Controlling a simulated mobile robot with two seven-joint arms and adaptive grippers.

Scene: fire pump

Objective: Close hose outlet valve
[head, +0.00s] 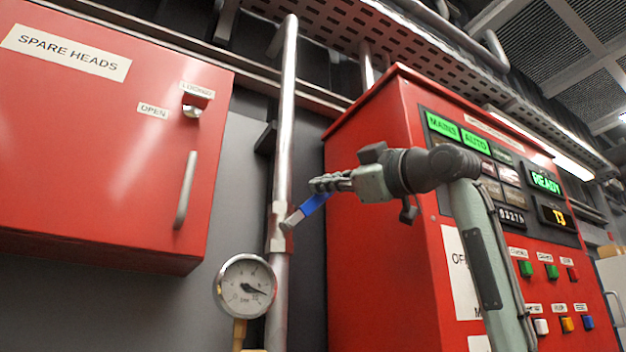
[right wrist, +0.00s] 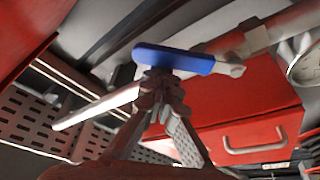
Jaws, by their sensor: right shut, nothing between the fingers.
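The hose outlet valve has a blue lever handle (head: 313,206) on a vertical steel pipe (head: 287,110). In the head view the lever slants up and to the right from its metal end near the pipe. In the right wrist view the blue handle (right wrist: 178,60) lies across the picture just beyond the fingertips. My right gripper (head: 318,185) is shut and empty, with its tips right at the lever's outer end. The right wrist view shows its fingers (right wrist: 158,80) together at the handle. I cannot tell whether they touch it. My left gripper is not in view.
A pressure gauge (head: 246,287) sits low beside the pipe. A red spare heads cabinet (head: 100,160) hangs at the left. A red pump control cabinet (head: 370,240) with lit displays and buttons stands close at the right. A perforated tray (head: 400,40) runs overhead.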

